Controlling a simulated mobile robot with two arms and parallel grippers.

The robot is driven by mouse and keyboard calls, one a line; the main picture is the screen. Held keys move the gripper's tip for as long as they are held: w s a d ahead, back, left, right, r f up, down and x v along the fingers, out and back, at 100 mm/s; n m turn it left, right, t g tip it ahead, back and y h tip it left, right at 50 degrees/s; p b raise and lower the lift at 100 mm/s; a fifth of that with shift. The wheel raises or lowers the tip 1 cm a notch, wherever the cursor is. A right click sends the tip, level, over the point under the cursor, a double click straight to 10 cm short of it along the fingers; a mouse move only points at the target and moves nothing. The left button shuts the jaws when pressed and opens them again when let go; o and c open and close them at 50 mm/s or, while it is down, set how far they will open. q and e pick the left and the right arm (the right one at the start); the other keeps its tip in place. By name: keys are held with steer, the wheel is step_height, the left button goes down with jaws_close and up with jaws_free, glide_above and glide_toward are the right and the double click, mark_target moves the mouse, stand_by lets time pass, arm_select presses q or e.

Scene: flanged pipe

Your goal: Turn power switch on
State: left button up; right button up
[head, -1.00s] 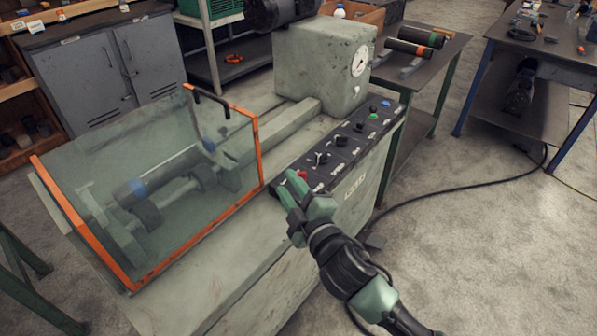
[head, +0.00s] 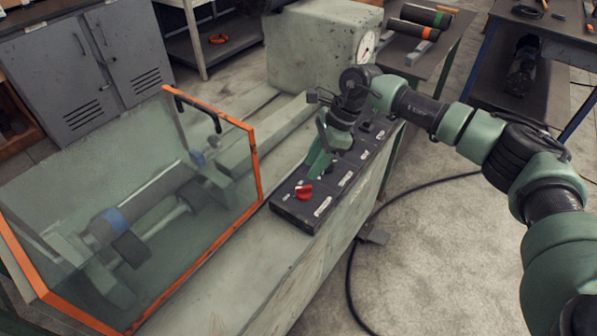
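The black control panel (head: 292,212) runs along the front edge of the grey-green machine. A red switch knob (head: 304,191) sits at its near end. Labels beside the controls are too small to read, so I cannot tell which one is the power switch. My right gripper (head: 316,172) points down at the panel just beyond the red knob, over a control it hides. I cannot tell whether it touches that control or how far its fingers are apart. My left gripper is not in view.
A clear guard with an orange frame (head: 254,165) covers a pipe (head: 130,210) on the machine's left. A grey housing with a dial gauge (head: 366,46) stands behind the panel. A black cable (head: 400,196) lies on the open floor at right.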

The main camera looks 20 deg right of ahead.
mark_target(300, 187)
steer(key=a+f, duration=0.1)
steer(key=s+a+f+p, duration=0.1)
steer(key=f, duration=0.1)
steer(key=shift+f, duration=0.15)
steer(key=shift+x, duration=1.15)
steer(key=shift+w+f, duration=0.2)
steer(key=shift+f, duration=0.25)
steer(key=shift+c, duration=1)
steer(key=c, duration=0.5)
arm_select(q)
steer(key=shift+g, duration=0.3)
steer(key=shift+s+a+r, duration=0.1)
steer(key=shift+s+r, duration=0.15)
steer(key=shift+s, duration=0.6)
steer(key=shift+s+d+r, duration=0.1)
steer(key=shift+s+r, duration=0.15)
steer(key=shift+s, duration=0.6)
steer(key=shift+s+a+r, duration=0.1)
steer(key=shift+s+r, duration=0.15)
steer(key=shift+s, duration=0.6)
arm_select(e)
jaws_close()
